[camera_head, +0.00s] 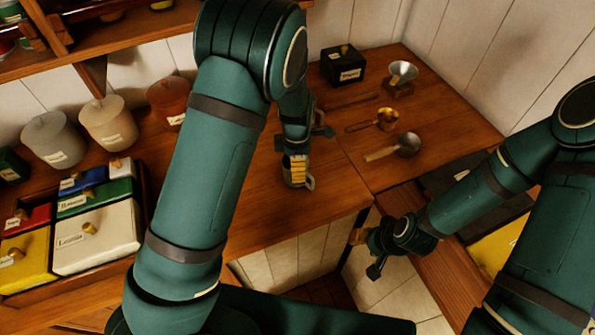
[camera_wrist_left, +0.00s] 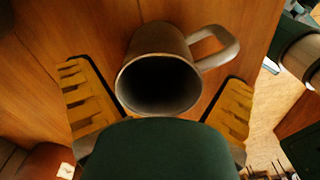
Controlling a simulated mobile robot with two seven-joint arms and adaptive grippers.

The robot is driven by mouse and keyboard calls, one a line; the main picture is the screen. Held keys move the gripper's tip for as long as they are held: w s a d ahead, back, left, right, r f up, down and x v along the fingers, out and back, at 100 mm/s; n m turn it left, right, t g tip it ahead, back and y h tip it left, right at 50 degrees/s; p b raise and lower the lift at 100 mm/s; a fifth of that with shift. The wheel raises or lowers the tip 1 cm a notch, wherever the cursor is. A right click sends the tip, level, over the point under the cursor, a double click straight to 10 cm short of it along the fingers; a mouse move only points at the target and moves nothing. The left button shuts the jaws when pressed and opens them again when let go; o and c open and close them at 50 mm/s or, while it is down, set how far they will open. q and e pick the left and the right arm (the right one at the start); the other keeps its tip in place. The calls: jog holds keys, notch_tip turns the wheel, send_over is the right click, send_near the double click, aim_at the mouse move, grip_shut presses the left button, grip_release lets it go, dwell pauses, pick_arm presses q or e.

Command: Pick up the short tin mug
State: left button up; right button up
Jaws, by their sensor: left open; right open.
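The short tin mug (camera_wrist_left: 158,42) is a plain grey metal mug, its dark mouth facing the left wrist camera and its handle to the right. In the head view the mug (camera_head: 287,182) is on the wooden counter, partly hidden by my left gripper (camera_head: 298,160). My left gripper (camera_wrist_left: 157,78) is open, with a yellow ridged finger on each side of the mug. Gaps show between the fingers and the mug wall in the wrist view. My right gripper (camera_head: 365,253) is open and empty, low over the gap by the counter's front edge.
A copper-coloured scoop (camera_head: 388,118), a grey ladle (camera_head: 407,143) and a funnel (camera_head: 403,72) are on the counter to the right. A small black box (camera_head: 342,66) stands by the wall. Labelled canisters (camera_head: 108,124) and a crate of coloured boxes (camera_head: 100,240) are at the left.

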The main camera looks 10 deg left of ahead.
pick_arm(q)
jog(key=c, duration=1.1)
jog(key=shift+r, duration=0.1)
